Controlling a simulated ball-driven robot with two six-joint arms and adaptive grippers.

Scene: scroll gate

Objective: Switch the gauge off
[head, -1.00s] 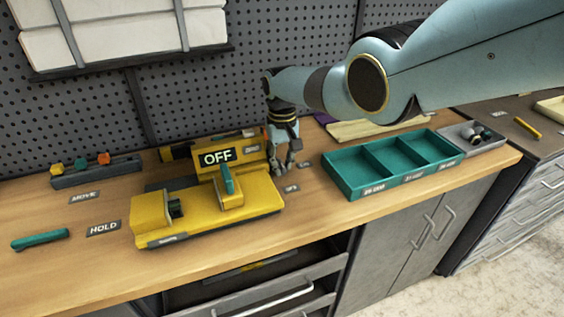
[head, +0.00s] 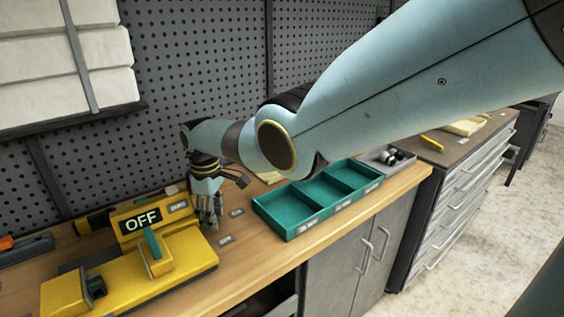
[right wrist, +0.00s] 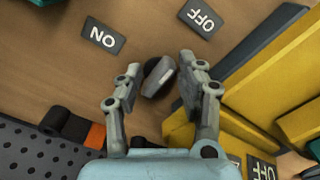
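The yellow gauge (head: 188,255) sits on the bench at the lower left of the head view. Its display (head: 141,220) reads OFF, and a teal lever (head: 152,243) stands on its front. My right gripper (head: 211,222) points down just right of the gauge. In the right wrist view the fingers (right wrist: 160,68) are apart, with a dark grey knob (right wrist: 158,77) between them. The right finger is closer to the knob; I cannot tell whether it touches. An ON label (right wrist: 102,37) and an OFF label (right wrist: 202,17) lie beyond the fingertips. My left gripper is not in view.
A teal three-compartment tray (head: 290,232) stands right of the gripper. A grey tray (head: 372,163) with small round parts is behind it. The pegboard (head: 215,60) rises behind the bench.

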